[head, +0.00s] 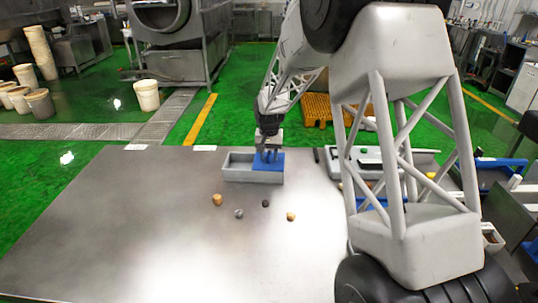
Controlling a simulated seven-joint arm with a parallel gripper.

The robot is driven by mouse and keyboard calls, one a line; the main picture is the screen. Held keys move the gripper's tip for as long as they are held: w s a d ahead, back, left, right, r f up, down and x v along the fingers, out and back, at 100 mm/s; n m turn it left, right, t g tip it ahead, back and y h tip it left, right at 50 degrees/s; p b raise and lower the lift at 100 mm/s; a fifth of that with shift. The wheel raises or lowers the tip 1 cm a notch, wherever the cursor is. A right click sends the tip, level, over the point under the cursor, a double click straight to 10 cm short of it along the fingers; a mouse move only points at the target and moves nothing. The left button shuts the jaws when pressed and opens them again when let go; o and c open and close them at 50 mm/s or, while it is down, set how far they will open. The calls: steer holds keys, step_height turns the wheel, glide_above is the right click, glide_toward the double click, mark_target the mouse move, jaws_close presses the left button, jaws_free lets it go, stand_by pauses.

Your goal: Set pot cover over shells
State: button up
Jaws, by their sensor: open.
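My gripper (269,155) points down at the far end of the metal table, its fingers open at a blue piece (273,167). I cannot tell whether the fingers touch it. The blue piece is at the right part of a long grey tray (238,175). Several small lumps lie loose in front of the tray: a tan one (217,199), a grey one (239,213), a dark one (265,203) and another tan one (291,216). I cannot tell which of these are shells. No pot cover can be made out for certain.
The metal table (110,230) is bare to the left and front. Behind my arm at right, a pale grey item (368,154) and other small items are partly hidden.

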jaws_close()
steer(key=shift+a, duration=0.1)
stand_by(0.3)
steer(key=a, duration=1.1)
steer(key=shift+w+a, duration=0.15)
steer(key=shift+w, duration=0.2)
jaws_free()
step_height(320, 180, up, 8)
stand_by(0.4)
